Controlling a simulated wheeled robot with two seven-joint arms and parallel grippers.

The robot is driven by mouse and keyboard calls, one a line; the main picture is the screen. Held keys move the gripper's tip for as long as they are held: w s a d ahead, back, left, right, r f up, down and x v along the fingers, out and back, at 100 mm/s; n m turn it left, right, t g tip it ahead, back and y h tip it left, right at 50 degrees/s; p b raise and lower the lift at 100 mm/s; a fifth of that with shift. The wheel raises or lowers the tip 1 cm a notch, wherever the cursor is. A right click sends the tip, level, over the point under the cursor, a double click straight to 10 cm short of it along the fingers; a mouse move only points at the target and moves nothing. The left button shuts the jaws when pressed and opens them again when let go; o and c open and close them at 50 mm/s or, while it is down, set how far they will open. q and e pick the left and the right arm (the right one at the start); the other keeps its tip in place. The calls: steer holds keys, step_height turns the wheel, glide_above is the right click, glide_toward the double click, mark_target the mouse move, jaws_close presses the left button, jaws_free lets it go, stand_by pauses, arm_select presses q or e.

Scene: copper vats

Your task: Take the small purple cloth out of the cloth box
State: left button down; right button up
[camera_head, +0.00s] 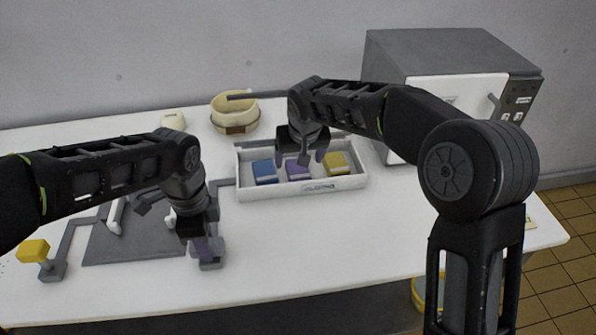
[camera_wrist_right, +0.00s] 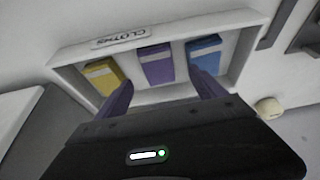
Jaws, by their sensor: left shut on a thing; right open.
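The white cloth box (camera_head: 257,193) stands at the back middle of the table, and its CLOTHS label shows in the right wrist view (camera_wrist_right: 122,39). The small purple cloth (camera_head: 296,172) lies in its middle part, between a blue cloth (camera_head: 265,172) and a yellow cloth (camera_head: 336,164). My right gripper (camera_head: 302,158) is open and empty above the purple cloth. In the right wrist view its fingers (camera_wrist_right: 160,92) spread to either side of the purple cloth (camera_wrist_right: 157,66), apart from it. My left gripper (camera_head: 206,245) is shut on a small grey thing (camera_head: 210,264), mostly hidden by the fingers.
A grey-and-white machine (camera_head: 455,90) stands at the back right. A cream round container (camera_head: 234,115) is behind the box. A dark grey mat (camera_head: 125,240) and a yellow-topped grey piece (camera_head: 38,253) lie at the left. The table's front middle (camera_head: 320,240) is clear.

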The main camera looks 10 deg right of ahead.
mark_target(298, 168)
steer(key=x, duration=0.5)
steer(key=shift+d+f, duration=0.1)
steer(key=shift+c, duration=0.6)
steer(key=c, duration=1.3)
